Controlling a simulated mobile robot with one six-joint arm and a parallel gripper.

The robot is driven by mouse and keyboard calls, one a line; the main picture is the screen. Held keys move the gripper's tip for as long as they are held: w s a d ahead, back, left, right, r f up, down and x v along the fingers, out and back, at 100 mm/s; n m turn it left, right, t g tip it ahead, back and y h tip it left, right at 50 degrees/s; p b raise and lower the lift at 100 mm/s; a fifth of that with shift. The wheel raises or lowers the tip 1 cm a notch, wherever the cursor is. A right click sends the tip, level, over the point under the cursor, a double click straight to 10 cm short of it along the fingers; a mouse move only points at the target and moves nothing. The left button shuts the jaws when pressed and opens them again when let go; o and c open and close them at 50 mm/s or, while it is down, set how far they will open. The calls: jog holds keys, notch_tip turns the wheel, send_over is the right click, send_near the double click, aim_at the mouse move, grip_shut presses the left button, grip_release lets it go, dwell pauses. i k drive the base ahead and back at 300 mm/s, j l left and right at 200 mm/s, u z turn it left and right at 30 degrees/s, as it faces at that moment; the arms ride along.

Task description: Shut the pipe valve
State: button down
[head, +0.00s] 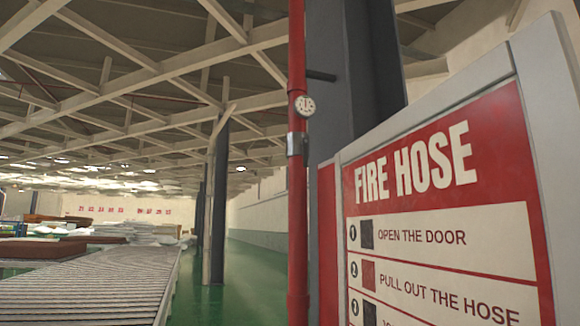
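A red vertical pipe (297,220) runs from the top of the head view to the bottom, right of the middle. A small round white dial or gauge (304,106) sits on the pipe in the upper half. A grey metal clamp or collar (297,145) wraps the pipe just below the dial. A short dark rod (320,75) sticks out to the right behind the pipe, above the dial. I cannot make out a clear valve handle in this view. My gripper is not in view.
A fire hose cabinet (325,240) with a red and white sign (450,185) stands close on the right. A dark column (350,70) rises behind the pipe. A roller conveyor (95,285) with mattresses (45,249) lies left. Green floor (250,280) is open between conveyor and pipe.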

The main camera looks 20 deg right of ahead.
aim_at(304, 143)
jog(key=i+z, duration=0.1)
jog(key=i, duration=0.75)
jog(key=i+j+z, duration=0.1)
jog(key=i, duration=0.8)
